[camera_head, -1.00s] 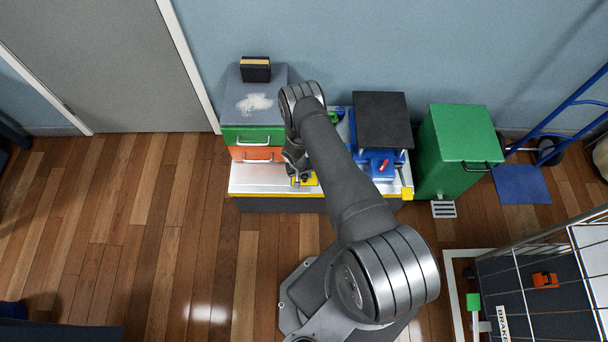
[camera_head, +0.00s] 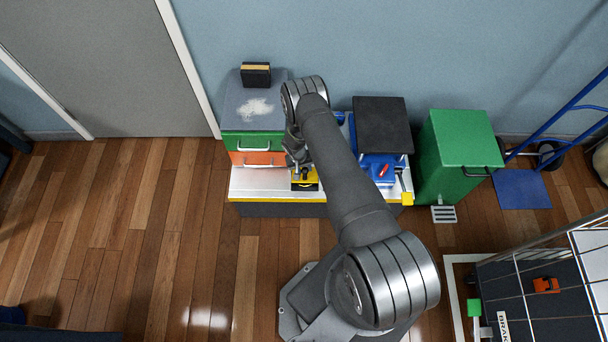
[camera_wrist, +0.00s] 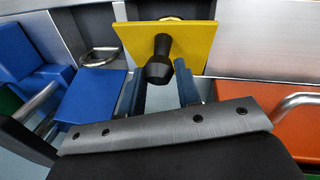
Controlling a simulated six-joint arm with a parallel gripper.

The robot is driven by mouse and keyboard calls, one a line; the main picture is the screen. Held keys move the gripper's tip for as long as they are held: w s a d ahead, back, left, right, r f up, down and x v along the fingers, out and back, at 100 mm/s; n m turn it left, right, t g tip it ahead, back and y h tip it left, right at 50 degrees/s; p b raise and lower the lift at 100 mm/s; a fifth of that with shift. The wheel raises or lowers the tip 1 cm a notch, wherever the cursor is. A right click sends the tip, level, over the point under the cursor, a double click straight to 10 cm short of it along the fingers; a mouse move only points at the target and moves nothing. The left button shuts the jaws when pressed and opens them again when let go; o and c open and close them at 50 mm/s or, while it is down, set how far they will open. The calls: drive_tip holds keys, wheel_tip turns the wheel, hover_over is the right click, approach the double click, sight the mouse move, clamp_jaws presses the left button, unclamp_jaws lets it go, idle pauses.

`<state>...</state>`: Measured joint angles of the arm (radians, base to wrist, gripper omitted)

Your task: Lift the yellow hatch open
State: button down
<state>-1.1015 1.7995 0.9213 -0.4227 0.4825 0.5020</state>
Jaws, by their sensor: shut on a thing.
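The yellow hatch is a square plate with a dark knob. In the wrist view the hatch (camera_wrist: 197,38) fills the top middle, tilted against the silver surface around it. Its black knob (camera_wrist: 159,62) sticks out toward my gripper (camera_wrist: 161,82), between the two blue-grey fingers. My gripper is shut on the knob; the exact finger contact is partly hidden by the viewing angle. In the head view my gripper (camera_head: 298,160) is at the hatch on the white-topped bench, and a dark area shows by the yellow. My wrist covers part of the hatch there.
Green and orange drawers (camera_head: 252,140) stand left of my gripper, their handles sticking out. A blue device (camera_head: 379,172) with a red lever is to the right, below a black panel (camera_head: 382,125). A green bin (camera_head: 460,140) stands farther right.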

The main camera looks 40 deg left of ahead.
drive_tip(key=shift+w+a+r, duration=0.35)
drive_tip(key=shift+w+a, duration=0.25)
drive_tip(key=shift+w, duration=0.1)
drive_tip(key=shift+w+a+r, duration=0.3)
drive_tip(key=shift+w+a, duration=0.3)
drive_tip(key=shift+w, duration=0.05)
drive_tip(key=c, duration=1.1)
unclamp_jaws()
drive_tip(key=shift+o, duration=0.2)
drive_tip(key=shift+s, duration=0.1)
wheel_tip(320, 180, up, 17)
drive_tip(key=s+a, duration=0.1)
drive_tip(key=s, duration=0.1)
drive_tip(key=shift+s+a, duration=0.4)
